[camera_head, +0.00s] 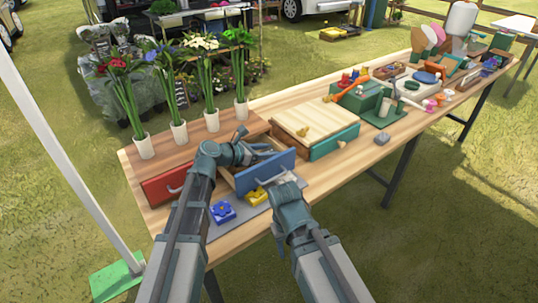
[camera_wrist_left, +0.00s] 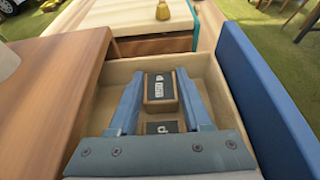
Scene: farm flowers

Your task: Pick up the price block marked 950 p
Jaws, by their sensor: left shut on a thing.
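The price block (camera_wrist_left: 160,87) has a dark face with white writing and a wooden rim. Its writing is turned and too small to read for certain. My left gripper (camera_wrist_left: 160,95) is shut on it, with a blue finger on each side, inside the open drawer with a blue front (camera_wrist_left: 258,95). A second dark block (camera_wrist_left: 160,127) with a "p" on it lies nearer the wrist, partly hidden. In the head view my left gripper (camera_head: 252,155) reaches into the blue-fronted drawer (camera_head: 265,172). My right gripper (camera_head: 285,193) is at the table's front edge; its fingers do not show clearly.
A red-fronted drawer (camera_head: 166,186) is to the left. Blue (camera_head: 222,211) and yellow (camera_head: 257,197) flower pieces lie on a grey mat in front. Several white vases (camera_head: 143,147) with flowers stand behind. A pale wooden box top (camera_head: 312,118) is to the right.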

